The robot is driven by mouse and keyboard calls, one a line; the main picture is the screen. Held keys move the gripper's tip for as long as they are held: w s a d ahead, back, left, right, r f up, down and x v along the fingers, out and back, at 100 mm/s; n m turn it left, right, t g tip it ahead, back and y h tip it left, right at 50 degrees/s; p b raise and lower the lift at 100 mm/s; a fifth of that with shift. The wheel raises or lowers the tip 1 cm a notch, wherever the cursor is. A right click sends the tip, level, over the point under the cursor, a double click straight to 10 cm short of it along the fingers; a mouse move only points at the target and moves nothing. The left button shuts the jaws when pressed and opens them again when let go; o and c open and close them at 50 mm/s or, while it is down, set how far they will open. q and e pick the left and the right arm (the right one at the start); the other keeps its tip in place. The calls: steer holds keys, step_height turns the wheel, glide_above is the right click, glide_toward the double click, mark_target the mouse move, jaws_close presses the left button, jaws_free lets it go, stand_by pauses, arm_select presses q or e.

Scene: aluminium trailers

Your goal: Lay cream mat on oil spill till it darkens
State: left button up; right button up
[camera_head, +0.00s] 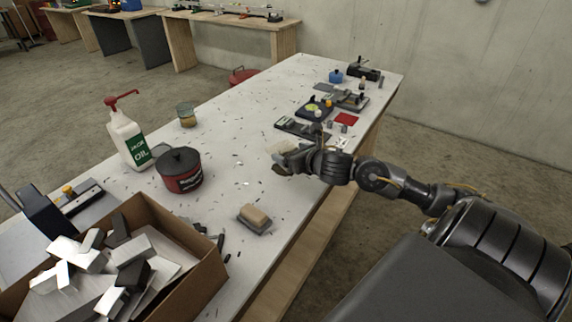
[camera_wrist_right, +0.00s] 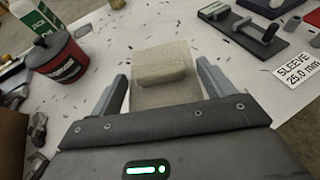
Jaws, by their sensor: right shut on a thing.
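My right gripper (camera_head: 283,157) is low over the white bench, shut on the cream mat (camera_head: 281,145). In the right wrist view the mat (camera_wrist_right: 160,55) lies between the two fingers (camera_wrist_right: 163,85), with a raised block on its top. Its far part looks pale cream and its near part slightly darker. A dark olive patch (camera_head: 279,170) shows just below the gripper in the head view; I cannot tell whether it is oil or part of the mat. No oil spill shows clearly. My left gripper is not in view.
A red pot (camera_head: 182,172), a white oil bottle (camera_head: 130,138) and a glass jar (camera_head: 187,115) stand to the left. A tan block on a grey base (camera_head: 256,217) sits nearer. A cardboard box (camera_head: 190,245) holds metal pieces. Fixtures (camera_head: 303,128) stand beyond the gripper. Dark shavings litter the bench.

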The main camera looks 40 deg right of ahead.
steer(key=w+f, duration=0.2)
steer(key=f, duration=0.1)
steer(key=w+f, duration=0.1)
steer(key=shift+w+d+f, duration=0.25)
steer(key=shift+d+f, duration=0.1)
steer(key=shift+d, duration=0.05)
step_height(320, 180, down, 3)
steer(key=shift+w+p, duration=0.15)
steer(key=shift+p, duration=0.4)
steer(key=shift+f, duration=0.2)
steer(key=shift+f, duration=0.2)
steer(key=o, duration=0.9)
steer(key=shift+r, duration=0.1)
